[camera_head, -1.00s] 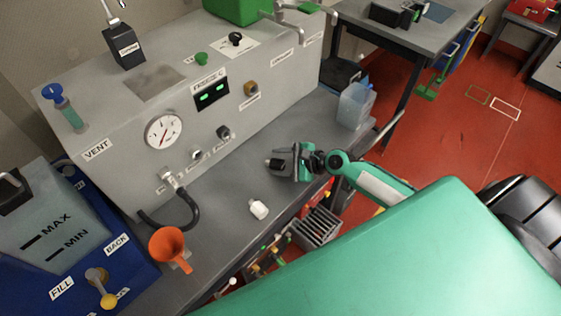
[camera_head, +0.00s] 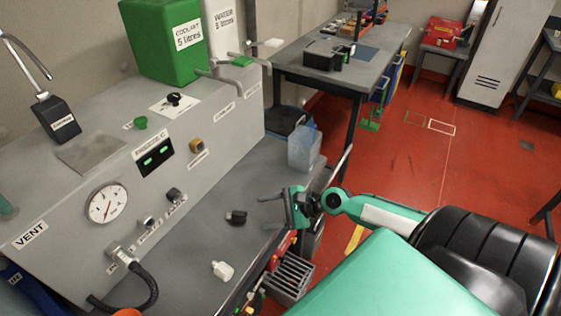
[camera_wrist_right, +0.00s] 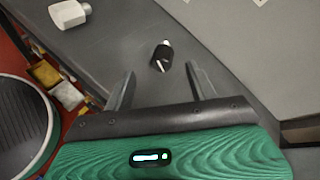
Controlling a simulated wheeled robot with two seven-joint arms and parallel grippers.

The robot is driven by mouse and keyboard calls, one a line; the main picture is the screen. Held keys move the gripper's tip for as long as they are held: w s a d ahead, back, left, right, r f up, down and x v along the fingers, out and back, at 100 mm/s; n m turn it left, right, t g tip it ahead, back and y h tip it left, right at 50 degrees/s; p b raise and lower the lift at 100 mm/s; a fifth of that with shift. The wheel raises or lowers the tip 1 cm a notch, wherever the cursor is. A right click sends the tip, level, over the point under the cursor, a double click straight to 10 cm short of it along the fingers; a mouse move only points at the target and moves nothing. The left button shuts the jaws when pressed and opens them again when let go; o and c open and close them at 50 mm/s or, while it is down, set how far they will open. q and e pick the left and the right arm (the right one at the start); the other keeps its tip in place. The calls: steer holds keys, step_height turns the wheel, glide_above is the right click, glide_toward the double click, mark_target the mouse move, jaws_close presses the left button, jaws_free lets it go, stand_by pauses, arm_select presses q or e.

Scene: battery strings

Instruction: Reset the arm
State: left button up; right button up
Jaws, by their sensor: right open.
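My right gripper (camera_head: 272,209) is open and empty at the front edge of the grey bench (camera_head: 215,245). Its fingers point left in the head view. A small black fitting (camera_head: 236,216) lies on the bench just beyond the fingertips, apart from them. In the right wrist view, the open fingers (camera_wrist_right: 160,72) show nothing between them, and the black fitting (camera_wrist_right: 162,55) with a light tip lies a little ahead. My left gripper is in neither view.
A white cap-like piece (camera_head: 222,270) lies on the bench. The grey machine (camera_head: 110,180) with a gauge stands behind. A translucent container (camera_head: 304,147) stands at the bench's far end. Red floor is open at right.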

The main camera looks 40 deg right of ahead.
steer(key=shift+b+v, duration=0.3)
steer(key=shift+v, duration=1.45)
steer(key=shift+w+r, duration=0.1)
